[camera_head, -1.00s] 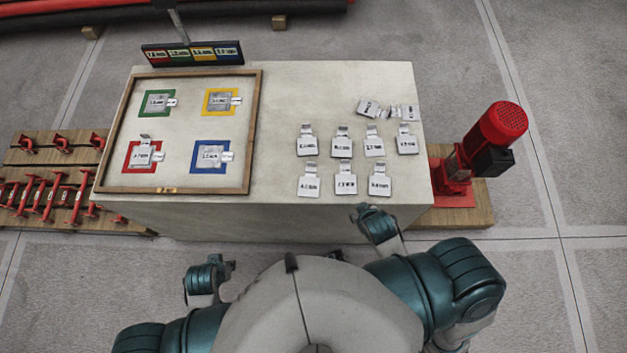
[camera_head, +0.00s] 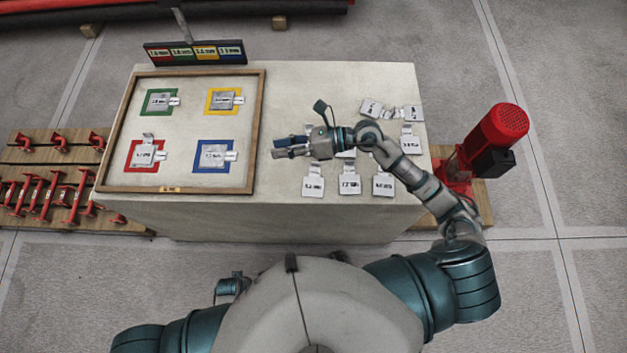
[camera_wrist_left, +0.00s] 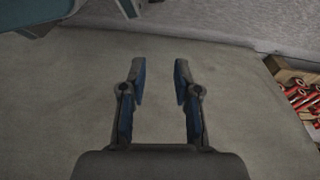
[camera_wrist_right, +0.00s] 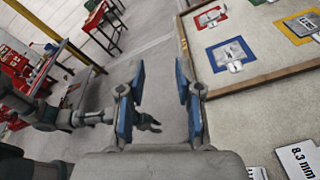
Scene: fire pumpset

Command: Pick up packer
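The packers are small pale metal plates with printed mm labels. Several lie on the right part of the table, including front-row ones (camera_head: 313,187), (camera_head: 350,187) and (camera_head: 383,186); my right arm hides some behind them. In the right wrist view one reads 8.3 mm (camera_wrist_right: 302,158). My right gripper (camera_head: 278,147) is open and empty above the table, left of the loose packers; its parted fingers show in the right wrist view (camera_wrist_right: 160,90). My left gripper (camera_wrist_left: 160,85) is open and empty, low in front of the table, partly hidden in the head view.
A wood-framed board (camera_head: 258,130) at left holds green, yellow, red and blue squares, each with a plate. A coloured label sign (camera_head: 195,53) stands behind it. A red pump (camera_head: 490,140) stands right of the table. Bare tabletop lies behind the packers.

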